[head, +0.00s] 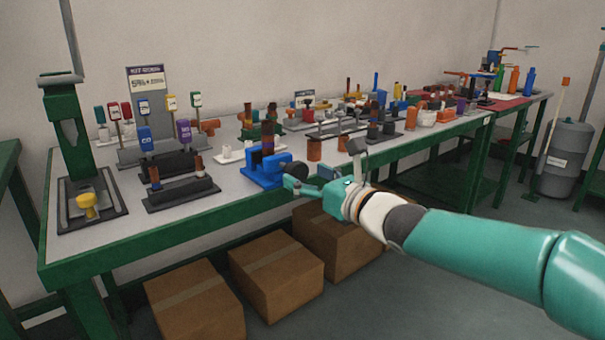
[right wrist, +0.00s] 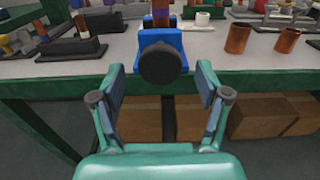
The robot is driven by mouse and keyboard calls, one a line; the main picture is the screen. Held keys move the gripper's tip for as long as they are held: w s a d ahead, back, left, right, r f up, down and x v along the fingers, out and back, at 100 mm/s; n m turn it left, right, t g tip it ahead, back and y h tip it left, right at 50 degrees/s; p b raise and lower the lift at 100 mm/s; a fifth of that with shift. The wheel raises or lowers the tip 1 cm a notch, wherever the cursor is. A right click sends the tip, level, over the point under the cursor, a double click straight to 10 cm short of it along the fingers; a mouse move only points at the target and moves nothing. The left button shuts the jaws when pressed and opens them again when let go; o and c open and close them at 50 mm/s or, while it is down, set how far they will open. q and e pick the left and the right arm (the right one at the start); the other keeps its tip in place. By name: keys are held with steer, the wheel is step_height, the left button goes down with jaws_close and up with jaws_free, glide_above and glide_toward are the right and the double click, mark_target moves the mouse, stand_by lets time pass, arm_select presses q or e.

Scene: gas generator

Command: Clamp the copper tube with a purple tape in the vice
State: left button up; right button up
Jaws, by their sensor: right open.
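The blue vice (head: 262,172) stands at the front edge of the long bench, its round black knob (head: 298,170) facing outward. A brown copper tube (head: 268,136) stands upright at the vice's jaws, with a dark purplish band low on it. Whether the jaws press on it I cannot tell. In the right wrist view the vice (right wrist: 172,38) is straight ahead, its knob (right wrist: 160,66) in front and the tube (right wrist: 160,10) cut off at the top. My right gripper (head: 308,188) is open and empty, just short of the knob; its fingers (right wrist: 160,92) spread either side of it. My left gripper is out of view.
Black racks (head: 182,192) with short tubes stand left of the vice, and a green press (head: 65,135) farther left. Two copper cups (head: 314,149) stand to the right. Cardboard boxes (head: 275,276) lie under the bench. The floor in front is clear.

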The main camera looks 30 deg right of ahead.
mark_target(300, 173)
steer(key=shift+w+a, duration=0.1)
steer(key=shift+w, duration=1.7)
